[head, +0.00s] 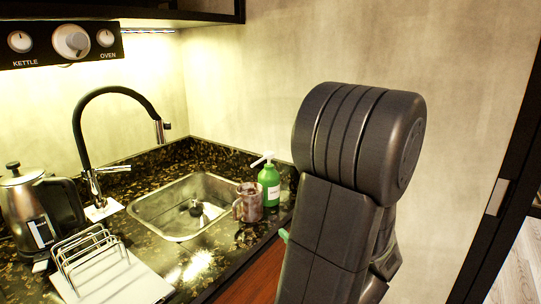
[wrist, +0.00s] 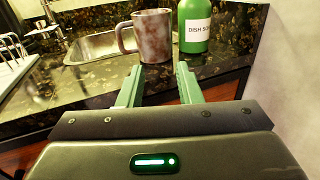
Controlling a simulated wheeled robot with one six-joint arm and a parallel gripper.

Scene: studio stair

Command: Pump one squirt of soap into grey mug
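The grey mug (head: 248,202), brownish and mottled, stands upright on the dark speckled counter at the sink's right edge, its handle to the left. It also shows in the wrist view (wrist: 154,38). The green dish soap bottle (head: 269,185) with a white pump top stands just behind and to the right of the mug. In the wrist view the bottle (wrist: 194,20) shows its white label, and its top is cut off. My gripper (wrist: 157,75) is open and empty, its two green fingers apart, in front of the mug. In the head view my arm hides most of it.
The metal sink (head: 180,208) lies left of the mug, with a black tap (head: 85,110) behind it. A kettle (head: 38,205) and a wire rack (head: 92,250) stand at the left. The wall (head: 235,90) is close behind the bottle.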

